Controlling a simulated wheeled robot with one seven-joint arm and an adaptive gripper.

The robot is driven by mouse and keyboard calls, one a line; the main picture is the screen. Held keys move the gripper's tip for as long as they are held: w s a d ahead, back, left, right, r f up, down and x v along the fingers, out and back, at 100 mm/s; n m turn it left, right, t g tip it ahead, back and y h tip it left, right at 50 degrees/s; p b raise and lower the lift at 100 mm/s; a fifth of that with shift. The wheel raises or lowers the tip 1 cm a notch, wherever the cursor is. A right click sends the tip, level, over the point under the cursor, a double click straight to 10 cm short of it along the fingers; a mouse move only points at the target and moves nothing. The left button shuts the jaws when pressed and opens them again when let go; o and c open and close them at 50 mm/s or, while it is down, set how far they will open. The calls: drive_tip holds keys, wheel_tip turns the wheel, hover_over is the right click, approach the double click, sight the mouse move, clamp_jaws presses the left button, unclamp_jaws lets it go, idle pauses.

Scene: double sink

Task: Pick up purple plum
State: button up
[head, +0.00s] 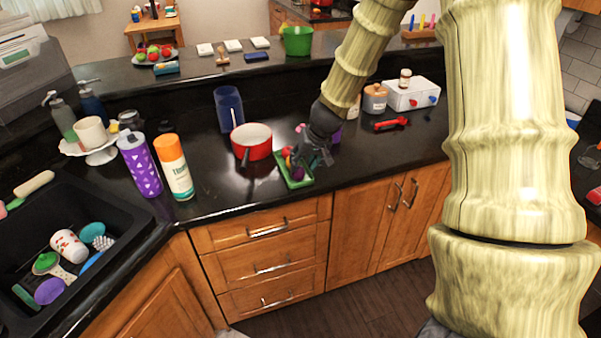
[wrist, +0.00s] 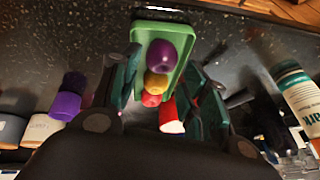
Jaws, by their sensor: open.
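The purple plum (wrist: 163,55) lies on a green tray (wrist: 148,30) in the wrist view, at the end of a row with a yellow fruit (wrist: 157,83) and a red fruit (wrist: 151,99). My gripper (wrist: 162,72) is open above the tray, its two dark fingers to the left and right of the row. The plum appears between and a little beyond the fingertips; nothing is held. In the head view, my gripper (head: 312,158) is over the tray (head: 304,183) near the counter's front edge and partly hides the fruit.
A red pot (head: 252,146) stands just left of the tray, with a blue cup (head: 228,108) behind it. A purple object (wrist: 68,98) stands on the other side of my gripper. An orange-capped bottle (head: 174,168) and purple bottle (head: 140,165) stand farther left, beside the sink.

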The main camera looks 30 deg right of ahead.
sight(300, 170)
drive_tip(key=shift+p+x, duration=0.8)
drive_tip(key=shift+x, duration=1.85)
drive_tip(key=shift+s+a, duration=0.1)
drive_tip(key=shift+s, duration=0.05)
drive_tip(key=c, duration=0.7)
